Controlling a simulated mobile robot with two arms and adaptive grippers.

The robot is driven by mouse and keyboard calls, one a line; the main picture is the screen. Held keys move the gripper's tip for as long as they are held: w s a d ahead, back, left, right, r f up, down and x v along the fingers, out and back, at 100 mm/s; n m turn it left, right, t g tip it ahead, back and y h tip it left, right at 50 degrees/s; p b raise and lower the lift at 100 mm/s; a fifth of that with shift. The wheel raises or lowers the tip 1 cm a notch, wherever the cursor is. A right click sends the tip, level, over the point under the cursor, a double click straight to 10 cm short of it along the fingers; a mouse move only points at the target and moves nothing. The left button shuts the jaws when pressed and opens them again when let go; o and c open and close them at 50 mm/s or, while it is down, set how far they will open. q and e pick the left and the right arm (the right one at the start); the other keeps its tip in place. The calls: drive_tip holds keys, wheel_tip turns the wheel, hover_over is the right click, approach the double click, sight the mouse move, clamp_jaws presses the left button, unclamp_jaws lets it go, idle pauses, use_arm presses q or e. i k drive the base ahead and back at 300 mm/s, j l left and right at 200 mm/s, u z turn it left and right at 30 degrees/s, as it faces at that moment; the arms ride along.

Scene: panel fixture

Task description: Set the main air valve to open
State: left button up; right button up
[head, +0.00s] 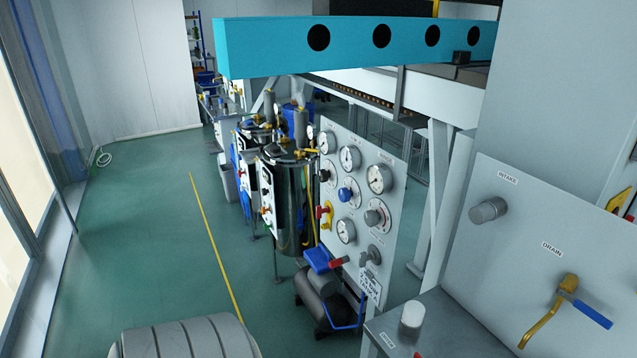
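No valve with a readable main air label shows. A pale gauge panel (394,183) stands right of centre with several round gauges and knobs. On its left side is a red and yellow valve (325,212). Low on it are a red handle (339,262) and a grey knob (373,255) with a white tag (370,285) whose print is too small to read. A nearer panel (480,255) at right carries a grey knob (487,210) labelled INTAKE and a yellow valve with a blue lever (585,309) labelled DRAIN, slanting down right. Neither gripper shows.
Steel tanks (287,205) stand behind the gauge panel, and a dark compressor-like unit (325,298) sits below it. A turquoise beam (360,45) crosses overhead. A grey ledge (430,325) with a white knob (412,315) juts out bottom right. Green floor (140,230) is clear at left.

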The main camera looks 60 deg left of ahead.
sight(320, 211)
drive_tip(key=u, duration=1.8)
